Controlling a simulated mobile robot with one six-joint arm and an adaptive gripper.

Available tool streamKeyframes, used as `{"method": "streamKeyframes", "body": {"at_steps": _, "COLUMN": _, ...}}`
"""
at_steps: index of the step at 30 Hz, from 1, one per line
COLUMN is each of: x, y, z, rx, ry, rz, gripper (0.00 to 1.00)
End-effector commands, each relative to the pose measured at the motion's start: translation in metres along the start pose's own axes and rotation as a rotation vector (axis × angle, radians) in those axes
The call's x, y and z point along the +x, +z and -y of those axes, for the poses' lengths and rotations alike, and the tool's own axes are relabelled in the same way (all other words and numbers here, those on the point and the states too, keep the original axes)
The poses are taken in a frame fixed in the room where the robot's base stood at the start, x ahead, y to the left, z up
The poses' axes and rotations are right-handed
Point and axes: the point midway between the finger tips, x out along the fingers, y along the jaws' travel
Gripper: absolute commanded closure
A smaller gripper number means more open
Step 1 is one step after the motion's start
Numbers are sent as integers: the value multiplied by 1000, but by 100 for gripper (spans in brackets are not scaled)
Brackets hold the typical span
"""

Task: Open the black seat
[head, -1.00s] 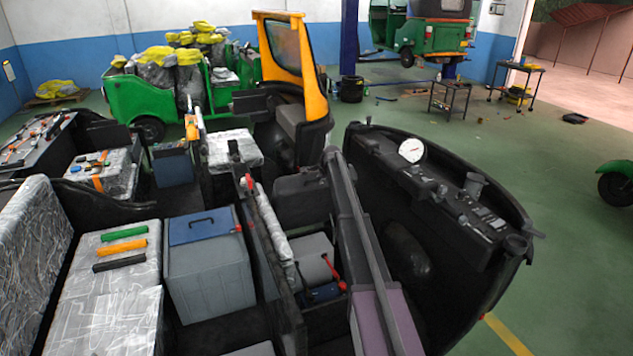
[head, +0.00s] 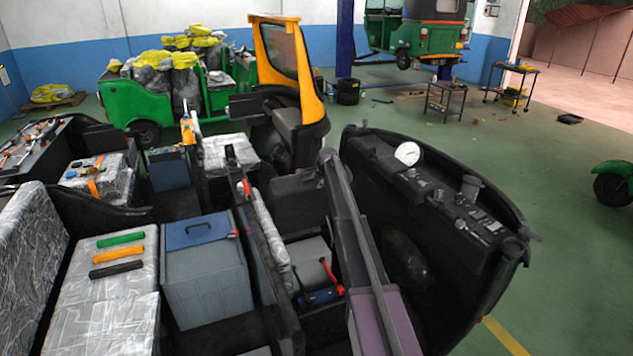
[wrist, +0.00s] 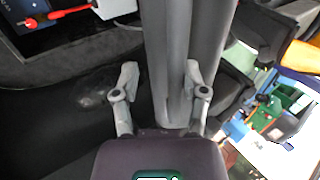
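A black seat-like panel (head: 298,202) shows in the head view, in the middle of the nearest rickshaw, behind an open compartment. It looks raised at an angle, but its lower edge is partly hidden. A long dark grey bar and a purple block, which seem to be my arm, cross in front of its right side. In the wrist view my gripper (wrist: 160,82) has its two grey fingers spread apart. A grey column (wrist: 180,50) runs behind and between them, and I see no grip on it. My fingertips cannot be made out in the head view.
A grey box with a blue lid (head: 205,270) and a wrapped block (head: 125,290) stand left of the compartment. A red handle (head: 332,277) sticks up inside it. The black dashboard (head: 440,195) curves on the right. Green floor (head: 560,250) is clear beyond it.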

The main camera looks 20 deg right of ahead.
Motion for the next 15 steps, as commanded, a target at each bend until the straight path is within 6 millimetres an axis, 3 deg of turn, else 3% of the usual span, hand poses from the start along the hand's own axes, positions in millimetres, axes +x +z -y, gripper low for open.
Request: {"method": "streamKeyframes", "body": {"at_steps": 15, "x": -15, "y": 0, "z": 4, "rx": 0, "ry": 1, "rz": 0, "gripper": 46}}
